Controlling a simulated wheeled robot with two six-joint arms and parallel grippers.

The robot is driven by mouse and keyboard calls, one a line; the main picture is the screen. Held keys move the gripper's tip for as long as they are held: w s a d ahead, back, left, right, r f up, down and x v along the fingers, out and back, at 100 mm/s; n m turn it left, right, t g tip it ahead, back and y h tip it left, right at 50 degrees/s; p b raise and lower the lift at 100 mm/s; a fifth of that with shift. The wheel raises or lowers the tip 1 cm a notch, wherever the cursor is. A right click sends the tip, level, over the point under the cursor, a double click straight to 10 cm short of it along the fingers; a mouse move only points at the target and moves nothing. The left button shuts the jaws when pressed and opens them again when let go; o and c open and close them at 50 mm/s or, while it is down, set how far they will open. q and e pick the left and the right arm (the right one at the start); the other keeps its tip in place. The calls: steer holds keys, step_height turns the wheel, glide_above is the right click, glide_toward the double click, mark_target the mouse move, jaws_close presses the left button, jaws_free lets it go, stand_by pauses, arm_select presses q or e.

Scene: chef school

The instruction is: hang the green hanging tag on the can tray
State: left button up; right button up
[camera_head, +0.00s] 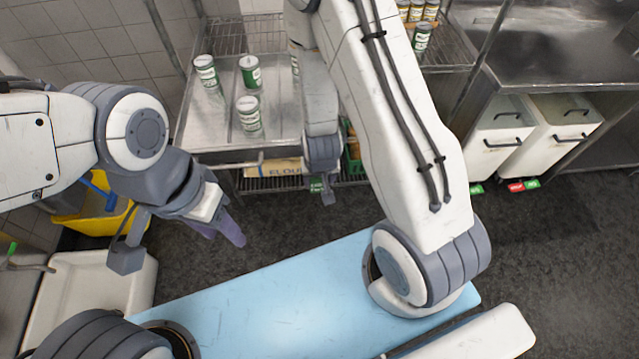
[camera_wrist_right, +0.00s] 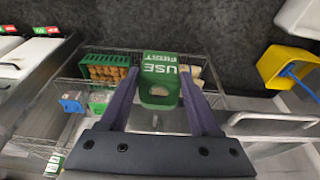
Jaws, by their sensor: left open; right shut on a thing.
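The green hanging tag (camera_wrist_right: 160,75), with white "USE FIRST" lettering and a hole, is held between the fingers of my right gripper (camera_wrist_right: 163,100) in the right wrist view. In the head view the tag (camera_head: 316,186) is small at the tip of my right gripper (camera_head: 322,190), in front of the steel table. The metal tray (camera_head: 212,128) bears several green-and-white cans (camera_head: 248,113); my right arm hides its right part. The held tag appears apart from the tray's front edge. My left gripper (camera_head: 180,243) is open and empty, lower left of the tray.
A wire shelf under the table holds a flour bag (camera_head: 272,168) and a green crate (camera_wrist_right: 108,68). A yellow bucket (camera_head: 95,215) stands at left. White bins (camera_head: 495,135) stand at right. Dark floor lies open in between.

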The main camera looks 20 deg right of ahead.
steer(key=shift+w+d+f+p, duration=0.1)
steer(key=shift+w+d+p, duration=0.25)
steer(key=shift+w, duration=0.7)
steer(key=shift+w+d+p, duration=0.25)
steer(key=shift+w+p, duration=0.25)
steer(key=shift+w, duration=0.6)
steer(key=shift+w+d+f+p, duration=0.1)
steer(key=shift+w+d+p, duration=0.25)
steer(key=shift+w, duration=0.7)
steer(key=shift+w+d+f, duration=0.15)
steer(key=shift+w+f, duration=0.35)
steer(key=shift+w, duration=0.15)
steer(key=o, duration=1.4)
